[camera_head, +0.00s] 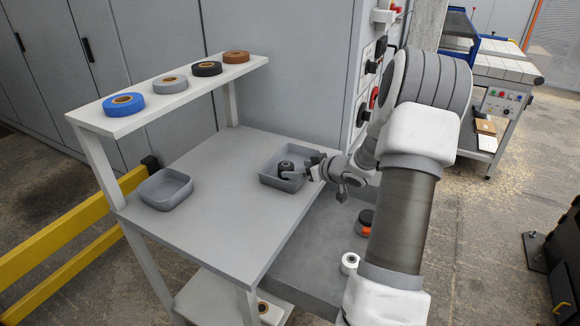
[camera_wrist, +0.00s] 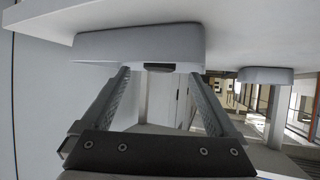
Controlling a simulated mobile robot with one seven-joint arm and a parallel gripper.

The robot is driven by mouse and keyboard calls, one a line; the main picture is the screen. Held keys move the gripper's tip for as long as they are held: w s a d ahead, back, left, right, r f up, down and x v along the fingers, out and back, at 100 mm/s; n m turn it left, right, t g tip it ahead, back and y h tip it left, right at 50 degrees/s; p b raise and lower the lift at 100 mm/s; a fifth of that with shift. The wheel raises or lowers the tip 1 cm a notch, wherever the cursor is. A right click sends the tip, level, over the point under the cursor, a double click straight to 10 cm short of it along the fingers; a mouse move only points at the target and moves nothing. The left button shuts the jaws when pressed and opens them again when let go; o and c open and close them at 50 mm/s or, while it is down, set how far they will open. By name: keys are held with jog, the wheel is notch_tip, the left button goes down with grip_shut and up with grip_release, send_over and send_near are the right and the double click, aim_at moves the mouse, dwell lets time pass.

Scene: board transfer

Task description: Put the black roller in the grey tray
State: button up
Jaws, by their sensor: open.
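The black roller (camera_head: 285,167) stands inside the grey tray (camera_head: 268,183) at the right side of the tabletop. In the wrist view, which looks upside down, a dark sliver of the roller (camera_wrist: 159,67) shows past the rim of that tray (camera_wrist: 125,46). My gripper (camera_head: 304,170) is at the tray's right side, close to the roller. In the wrist view my gripper (camera_wrist: 160,72) is open, its fingers apart with the roller's sliver between them. The rest of the roller is hidden by the tray wall there. I cannot tell whether a finger touches it.
A second grey tray (camera_head: 166,189), empty, stands at the table's left. A shelf (camera_head: 165,98) above the back holds blue, grey, black and brown rolls. A dark roll (camera_head: 366,222) and a white roll (camera_head: 350,262) lie lower right. The table (camera_head: 225,215) between the trays is clear.

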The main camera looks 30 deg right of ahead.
jog(key=v, duration=0.5)
jog(key=shift+f+p, duration=0.1)
jog(key=shift+p, duration=0.3)
